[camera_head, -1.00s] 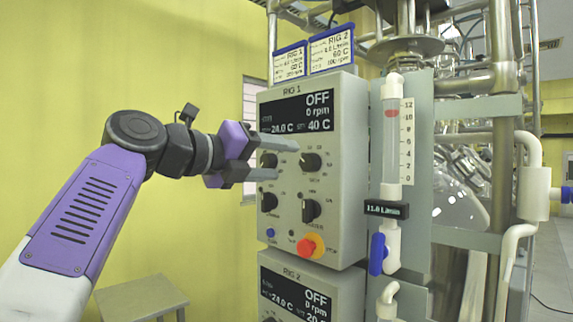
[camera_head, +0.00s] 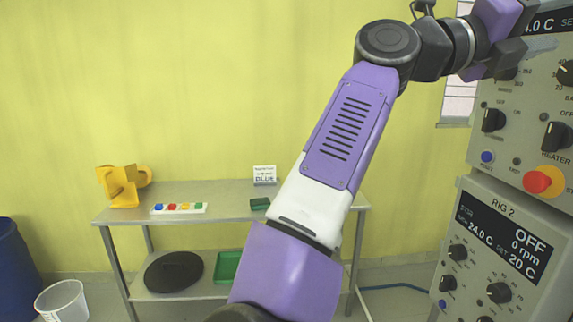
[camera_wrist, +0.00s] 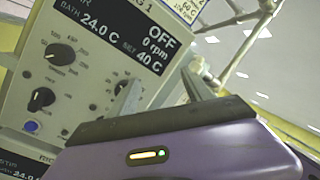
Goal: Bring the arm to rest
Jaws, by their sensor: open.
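My arm reaches up and to the right across the head view, with its purple gripper (camera_head: 535,52) at the upper right edge, in front of the upper control panel (camera_head: 512,155). In the wrist view the two grey fingers of my gripper (camera_wrist: 162,88) stand apart with nothing between them. Behind them is the Rig 1 panel (camera_wrist: 62,32), tilted in view, its display reading OFF, 0 rpm and set 40 C. The fingers are close to the panel front; I cannot tell whether they touch it. The fingertips are partly cut off or hard to make out in the head view.
Below is the Rig 2 panel (camera_head: 497,248), showing OFF. A red emergency knob (camera_head: 538,182) sticks out from the upper panel. A steel table (camera_head: 225,190) by the yellow wall bears a yellow object (camera_head: 122,187). A blue barrel (camera_head: 12,270) and white bucket (camera_head: 62,302) stand left.

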